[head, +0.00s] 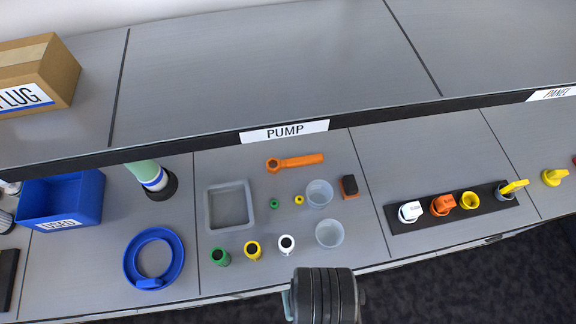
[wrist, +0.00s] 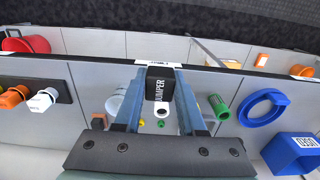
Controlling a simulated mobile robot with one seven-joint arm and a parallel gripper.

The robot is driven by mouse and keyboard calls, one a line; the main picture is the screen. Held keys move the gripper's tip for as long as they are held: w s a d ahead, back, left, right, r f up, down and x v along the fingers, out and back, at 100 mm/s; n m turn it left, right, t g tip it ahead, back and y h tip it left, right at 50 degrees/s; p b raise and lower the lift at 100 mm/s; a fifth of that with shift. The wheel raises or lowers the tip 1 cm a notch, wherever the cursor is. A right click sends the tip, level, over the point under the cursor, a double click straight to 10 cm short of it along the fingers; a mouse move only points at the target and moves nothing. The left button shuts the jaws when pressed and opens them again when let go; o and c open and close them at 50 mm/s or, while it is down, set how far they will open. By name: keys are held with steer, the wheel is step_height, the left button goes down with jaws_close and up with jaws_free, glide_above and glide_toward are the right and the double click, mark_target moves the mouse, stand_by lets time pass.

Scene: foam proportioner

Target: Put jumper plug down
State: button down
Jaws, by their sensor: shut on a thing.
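The jumper plug (wrist: 159,86) is a black block with white lettering, partly readable as "UMPER". It sits between the two blue-grey fingers of my gripper (wrist: 160,80) in the wrist view, and the gripper is shut on it. In the wrist view the plug appears in front of the bench top. I cannot tell its exact height above the bench. In the head view a dark ribbed part of my arm shows at the bottom middle, and the plug cannot be made out there.
Under the PUMP label (head: 284,132) are a grey square tray (head: 209,206), clear cups (head: 329,234), an orange wrench (head: 295,163) and small coloured caps. A blue ring (head: 176,272) and blue USED bin (head: 60,212) stand left. A black strip (head: 432,222) with coloured plugs lies right.

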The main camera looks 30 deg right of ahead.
steer(key=w+d+p, duration=0.1)
steer(key=w+d, duration=0.1)
steer(key=w, duration=0.6)
steer(key=w+d+p, duration=0.1)
steer(key=w+d, duration=0.2)
steer(key=w, duration=0.5)
steer(key=f, duration=0.5)
steer(key=f+p, duration=0.1)
steer(key=f, duration=0.5)
steer(key=shift+a, duration=0.2)
steer(key=shift+w+f, duration=0.2)
steer(key=shift+f, duration=0.1)
steer(key=shift+f, duration=0.15)
steer(key=c, duration=0.5)
jaws_free()
